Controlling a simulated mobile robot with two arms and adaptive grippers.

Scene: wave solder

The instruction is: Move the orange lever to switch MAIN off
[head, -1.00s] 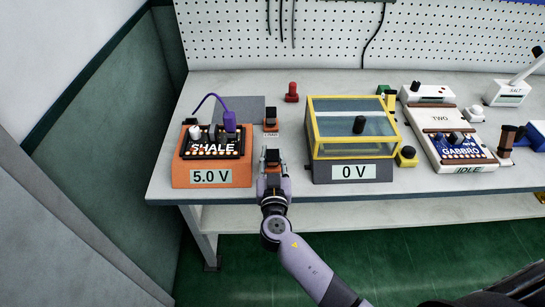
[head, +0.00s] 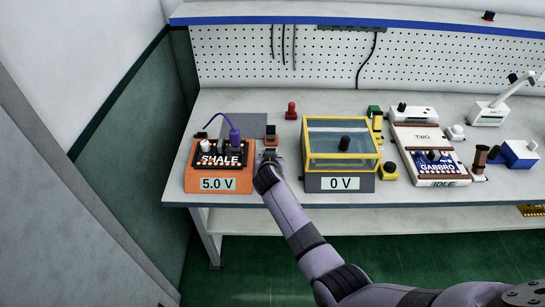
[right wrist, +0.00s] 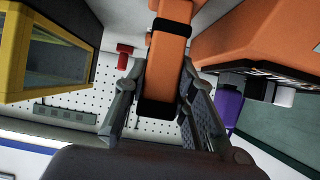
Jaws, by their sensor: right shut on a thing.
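In the right wrist view, an orange lever (right wrist: 168,62) with a black band and a black end runs between the fingers of my right gripper (right wrist: 160,105), which is shut on it. In the head view, the same gripper (head: 268,157) is at the bench front, just right of the orange SHALE unit (head: 218,185), and mostly hides what it holds. Behind it stands a small orange and black switch piece (head: 270,131) with a small label I cannot read for sure. The SHALE display reads 5.0 V. My left gripper is not in view.
A yellow-framed case (head: 341,125) reading 0 V stands close to the right of my arm. A red knob (head: 291,111) is behind. A purple plug (head: 234,137) with a cable sits on the SHALE unit. The GABBRO unit (head: 430,145) is further right.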

